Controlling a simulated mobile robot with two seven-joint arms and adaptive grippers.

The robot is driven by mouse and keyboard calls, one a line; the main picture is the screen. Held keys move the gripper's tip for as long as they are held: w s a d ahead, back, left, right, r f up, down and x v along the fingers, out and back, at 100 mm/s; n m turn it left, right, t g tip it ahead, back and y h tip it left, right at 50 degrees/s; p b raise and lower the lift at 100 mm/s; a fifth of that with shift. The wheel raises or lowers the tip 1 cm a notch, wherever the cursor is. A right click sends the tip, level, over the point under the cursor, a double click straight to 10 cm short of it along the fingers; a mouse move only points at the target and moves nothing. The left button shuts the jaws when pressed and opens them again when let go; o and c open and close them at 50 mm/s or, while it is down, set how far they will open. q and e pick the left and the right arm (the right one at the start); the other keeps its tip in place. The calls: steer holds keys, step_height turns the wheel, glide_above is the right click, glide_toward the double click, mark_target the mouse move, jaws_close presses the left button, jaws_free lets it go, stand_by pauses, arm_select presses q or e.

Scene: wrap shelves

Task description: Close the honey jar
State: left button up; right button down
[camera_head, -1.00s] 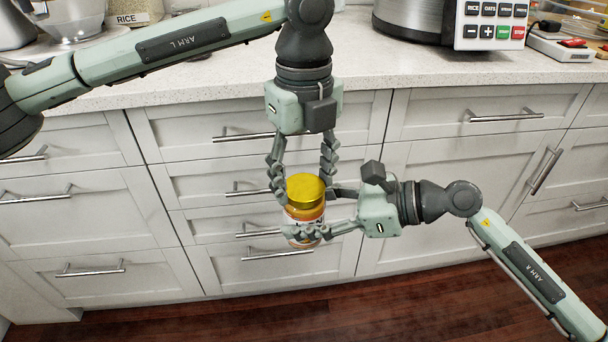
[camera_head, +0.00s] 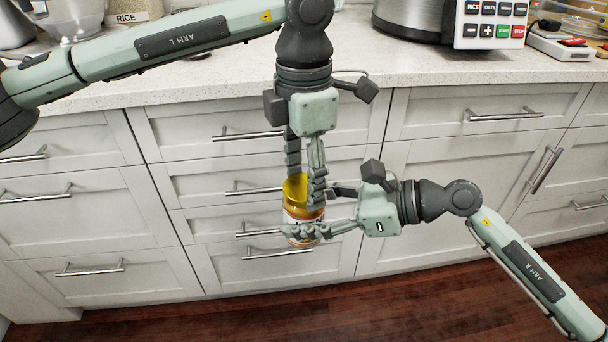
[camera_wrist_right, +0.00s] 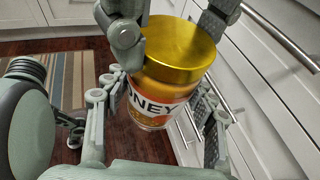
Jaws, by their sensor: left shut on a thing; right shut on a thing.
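The honey jar (camera_head: 297,216) is held upright in the air in front of the drawers. It has an orange and white label and also shows in the right wrist view (camera_wrist_right: 158,100). A gold lid (camera_wrist_right: 178,48) sits on its top, and it shows in the head view too (camera_head: 295,187). My left gripper (camera_head: 304,192) points down from above and is shut on the lid. My right gripper (camera_head: 308,232) comes from the right and is shut around the jar's body. The fingers hide parts of the lid and label. I cannot tell how tightly the lid sits.
A pale counter (camera_head: 215,83) runs behind my arms, with white drawers (camera_head: 105,225) below it. A cooker (camera_head: 420,20) and a rice container (camera_head: 135,10) stand on the counter. Wood floor (camera_head: 330,310) lies below. A striped rug (camera_wrist_right: 58,70) shows in the right wrist view.

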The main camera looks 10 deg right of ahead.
arm_select(q)
steer(key=m, duration=1.4)
steer(key=shift+m, duration=0.4)
steer(key=m, duration=0.3)
steer(key=o, duration=1.3)
steer(key=shift+r, duration=2.25)
